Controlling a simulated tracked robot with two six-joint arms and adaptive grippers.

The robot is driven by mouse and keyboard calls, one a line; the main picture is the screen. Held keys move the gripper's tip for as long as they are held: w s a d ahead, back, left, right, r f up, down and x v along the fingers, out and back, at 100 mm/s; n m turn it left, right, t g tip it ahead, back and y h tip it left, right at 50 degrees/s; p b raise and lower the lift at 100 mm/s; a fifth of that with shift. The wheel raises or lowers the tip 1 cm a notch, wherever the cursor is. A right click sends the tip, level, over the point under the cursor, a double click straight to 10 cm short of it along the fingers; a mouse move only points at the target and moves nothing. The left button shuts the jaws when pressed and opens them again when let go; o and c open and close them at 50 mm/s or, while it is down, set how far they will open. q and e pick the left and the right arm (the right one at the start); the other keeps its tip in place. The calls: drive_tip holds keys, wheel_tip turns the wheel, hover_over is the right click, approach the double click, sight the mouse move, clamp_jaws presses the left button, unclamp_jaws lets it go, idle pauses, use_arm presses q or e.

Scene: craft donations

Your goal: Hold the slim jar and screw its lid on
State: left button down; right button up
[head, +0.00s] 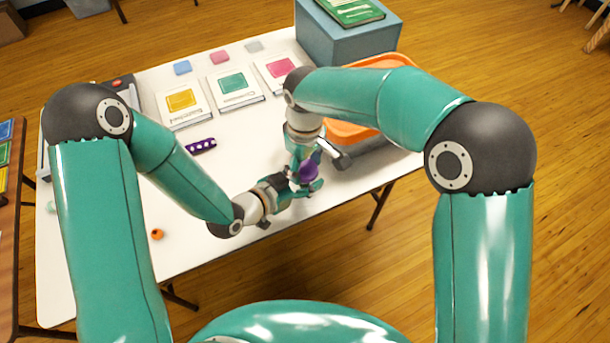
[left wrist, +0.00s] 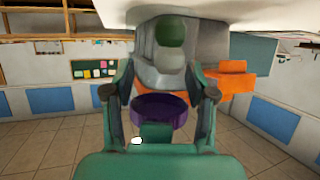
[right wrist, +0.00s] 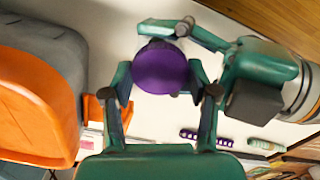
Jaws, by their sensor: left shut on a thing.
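A round purple lid (head: 309,169) shows between my two grippers, above the table near its front edge. It also shows in the left wrist view (left wrist: 160,113) and, from above, in the right wrist view (right wrist: 159,68). My left gripper (head: 306,186) is shut around the slim jar just under the lid. The jar's body is hidden by the fingers and the lid, so I cannot tell how the lid sits on it. My right gripper (right wrist: 160,82) has its fingers apart, one on each side of the lid, with slight gaps showing.
An orange bin (head: 345,132) and a blue-grey box (head: 350,42) stand at the right and back right. A purple dotted item (head: 201,146) and a small orange piece (head: 157,234) lie to the left.

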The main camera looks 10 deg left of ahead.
drive_tip(key=c, duration=0.4)
drive_tip(key=o, duration=1.4)
drive_tip(key=shift+r, duration=0.1)
wheel_tip(320, 180, up, 12)
